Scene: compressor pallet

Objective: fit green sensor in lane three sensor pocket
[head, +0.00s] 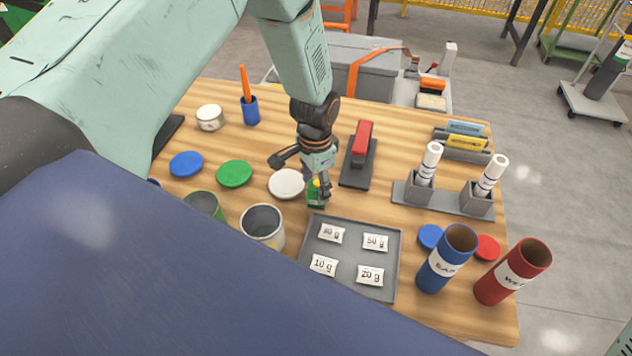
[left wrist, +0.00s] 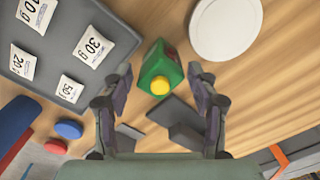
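A small green block-like object with a yellow round top (head: 316,193) stands on the wooden table, between the white disc and the grey tray. It also shows in the left wrist view (left wrist: 161,72), lying ahead of and between my fingertips. I cannot tell for sure that it is the green sensor. My left gripper (head: 319,184) points down over it, and partly hides it in the head view. In the left wrist view my left gripper (left wrist: 160,84) has its fingers spread, with a gap on both sides of the object. No lane or sensor pocket shows. My right gripper is not in view.
A grey tray (head: 347,290) with labelled packets lies just in front. A white disc (head: 287,184) lies left, a red-topped stapler (head: 360,150) right. Two cans (head: 262,228) stand front left. Blue (head: 447,258) and red (head: 512,271) tubes and a grey two-cup holder (head: 440,203) stand right.

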